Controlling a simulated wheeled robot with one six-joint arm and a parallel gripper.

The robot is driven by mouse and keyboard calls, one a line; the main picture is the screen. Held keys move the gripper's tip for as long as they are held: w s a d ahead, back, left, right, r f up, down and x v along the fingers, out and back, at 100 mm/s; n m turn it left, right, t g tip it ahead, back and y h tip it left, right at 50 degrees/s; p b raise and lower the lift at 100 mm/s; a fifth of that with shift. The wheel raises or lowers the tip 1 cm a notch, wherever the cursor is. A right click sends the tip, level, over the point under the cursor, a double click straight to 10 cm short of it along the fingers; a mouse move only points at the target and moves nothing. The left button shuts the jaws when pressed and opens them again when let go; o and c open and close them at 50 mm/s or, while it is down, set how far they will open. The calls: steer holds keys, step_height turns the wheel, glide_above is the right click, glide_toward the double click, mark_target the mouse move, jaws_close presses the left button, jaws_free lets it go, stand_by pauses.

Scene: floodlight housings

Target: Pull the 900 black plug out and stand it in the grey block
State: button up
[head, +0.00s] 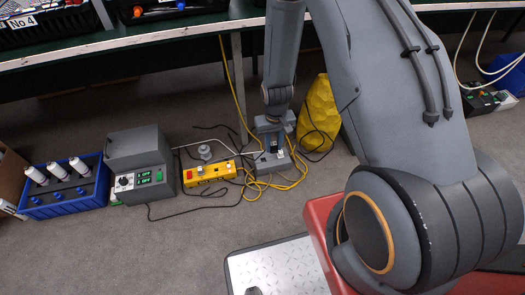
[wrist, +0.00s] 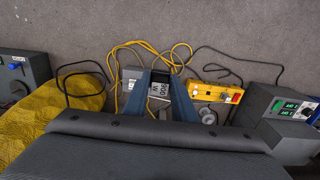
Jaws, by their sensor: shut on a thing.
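My gripper (head: 273,130) points down over the grey block (head: 272,162), which lies on the carpet right of the yellow socket strip (head: 209,173). In the wrist view my gripper (wrist: 161,76) has its two blue-grey fingers on either side of the black plug (wrist: 160,89), whose white label reads 900 W. The gripper is shut on this plug. The grey block (wrist: 131,74) shows beside and behind the fingers. The fingers hide the plug's lower end, so I cannot tell whether it is seated in the block. The socket strip (wrist: 215,94) is also in the wrist view.
Yellow and black cables loop on the carpet around the block. A yellow sack (head: 318,112) stands to its right. A grey control box (head: 140,165) and a blue crate (head: 65,208) stand at left. A table leg (head: 239,85) rises just behind. Carpet in front is partly clear.

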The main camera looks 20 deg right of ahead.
steer(key=b, duration=2.2)
glide_toward(264, 156)
step_height(264, 156, up, 2)
steer(key=s, duration=0.2)
steer(key=shift+s+a, duration=0.15)
steer(key=shift+a, duration=0.3)
steer(key=shift+f+b, duration=2.1)
steer(key=shift+f, duration=0.85)
steer(key=shift+s+p, duration=0.15)
steer(key=shift+p, duration=0.85)
steer(key=shift+f+b, duration=0.45)
steer(key=shift+f, duration=0.65)
steer(key=o, duration=1.1)
